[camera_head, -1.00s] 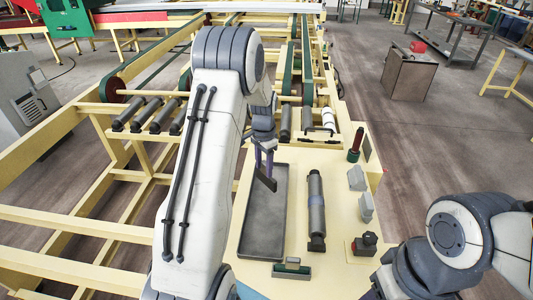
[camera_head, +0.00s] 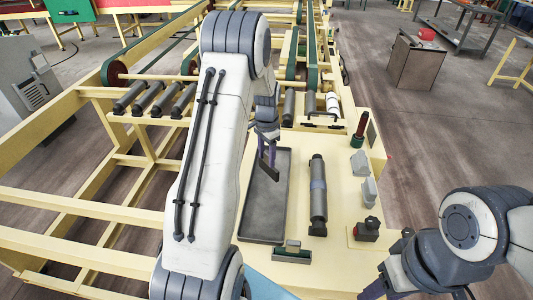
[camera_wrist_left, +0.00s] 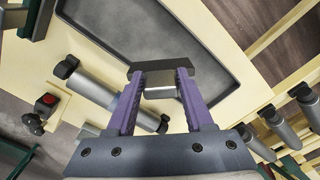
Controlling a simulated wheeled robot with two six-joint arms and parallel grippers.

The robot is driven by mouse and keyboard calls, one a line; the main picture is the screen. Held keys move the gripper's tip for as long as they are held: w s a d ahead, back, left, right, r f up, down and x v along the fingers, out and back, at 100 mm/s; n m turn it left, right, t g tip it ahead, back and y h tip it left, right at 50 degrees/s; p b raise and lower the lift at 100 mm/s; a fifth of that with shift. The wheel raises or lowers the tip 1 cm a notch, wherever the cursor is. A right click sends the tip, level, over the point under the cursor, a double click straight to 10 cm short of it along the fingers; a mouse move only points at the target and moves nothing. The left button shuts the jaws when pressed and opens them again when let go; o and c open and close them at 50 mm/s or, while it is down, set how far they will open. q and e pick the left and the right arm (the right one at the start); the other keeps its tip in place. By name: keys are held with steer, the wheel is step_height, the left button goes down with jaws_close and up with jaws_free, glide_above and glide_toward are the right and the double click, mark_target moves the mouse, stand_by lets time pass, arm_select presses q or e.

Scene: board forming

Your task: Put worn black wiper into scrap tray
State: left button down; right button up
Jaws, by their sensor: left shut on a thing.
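The worn black wiper (camera_wrist_left: 160,66) is a short dark bar with a pale grey part beneath it. It is between the purple fingers of my left gripper (camera_wrist_left: 158,88), which is shut on it. In the head view, the left gripper (camera_head: 267,152) holds it over the upper part of the scrap tray. The scrap tray (camera_head: 262,215) is a long, shallow, dark grey tray that looks empty; my left arm partly hides its left side. It also shows in the wrist view (camera_wrist_left: 150,28). My right gripper (camera_head: 376,290) is partly visible at the bottom edge; its opening is unclear.
A small green-based block (camera_head: 292,252) sits near the tray's lower end. Conveyor rollers (camera_head: 155,100) stand behind.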

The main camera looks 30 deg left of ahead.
arm_select(q)
step_height(320, 180, down, 8)
steer(key=b, duration=0.4)
steer(key=shift+b, duration=0.35)
steer(key=shift+c, duration=1)
jaws_free()
steer(key=shift+f, duration=0.1)
